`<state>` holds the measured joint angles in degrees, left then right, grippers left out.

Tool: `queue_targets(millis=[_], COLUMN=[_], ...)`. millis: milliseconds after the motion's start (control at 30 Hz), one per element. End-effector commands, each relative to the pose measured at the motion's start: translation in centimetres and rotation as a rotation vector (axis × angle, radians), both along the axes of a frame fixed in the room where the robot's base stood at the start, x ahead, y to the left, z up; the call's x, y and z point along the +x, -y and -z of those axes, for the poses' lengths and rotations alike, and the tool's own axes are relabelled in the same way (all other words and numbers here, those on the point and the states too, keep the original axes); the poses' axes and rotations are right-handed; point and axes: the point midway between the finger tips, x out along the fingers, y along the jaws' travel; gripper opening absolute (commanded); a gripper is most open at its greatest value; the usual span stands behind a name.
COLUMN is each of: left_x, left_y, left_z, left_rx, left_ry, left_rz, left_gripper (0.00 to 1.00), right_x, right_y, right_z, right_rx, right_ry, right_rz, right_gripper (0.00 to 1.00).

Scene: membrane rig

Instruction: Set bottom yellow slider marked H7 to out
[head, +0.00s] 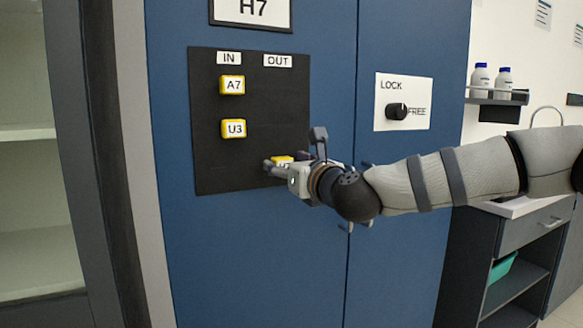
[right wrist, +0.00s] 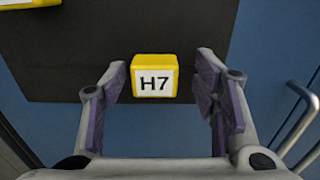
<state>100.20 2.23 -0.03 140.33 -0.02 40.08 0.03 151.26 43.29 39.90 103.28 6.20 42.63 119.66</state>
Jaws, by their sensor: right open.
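The yellow slider marked H7 (head: 283,160) is the lowest on the black panel (head: 215,170). It sits to the right of the two upper sliders, below the OUT label (head: 278,61), and is partly hidden by my right gripper (head: 274,168). In the right wrist view the H7 slider (right wrist: 155,76) lies between the two fingers of my right gripper (right wrist: 160,92). The fingers are open, with a gap on each side of the slider. My left gripper is not in view.
Yellow sliders A7 (head: 232,85) and U3 (head: 233,128) sit under the IN label (head: 229,58). A LOCK/FREE plate with a black knob (head: 396,111) is to the right. A door handle (right wrist: 300,118) is near the gripper's right side.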

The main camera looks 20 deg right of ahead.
Motion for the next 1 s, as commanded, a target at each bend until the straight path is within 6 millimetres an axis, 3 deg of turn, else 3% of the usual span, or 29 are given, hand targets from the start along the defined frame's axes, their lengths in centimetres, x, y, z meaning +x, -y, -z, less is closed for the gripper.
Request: queue_targets(millis=[300,500,1000], left_x=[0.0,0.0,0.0], left_y=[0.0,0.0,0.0], left_z=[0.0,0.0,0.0], left_rx=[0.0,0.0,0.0], left_ry=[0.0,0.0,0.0], left_rz=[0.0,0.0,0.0], left_gripper=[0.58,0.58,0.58], right_x=[-7.6,-11.1,-11.7], right_y=[0.4,0.5,0.5], right_z=[-0.1,0.0,0.1], right_rx=[0.005,0.003,-0.001], right_ry=[0.001,0.002,-0.001], right_rz=[0.001,0.002,0.002], right_gripper=[0.55,0.55,0.55])
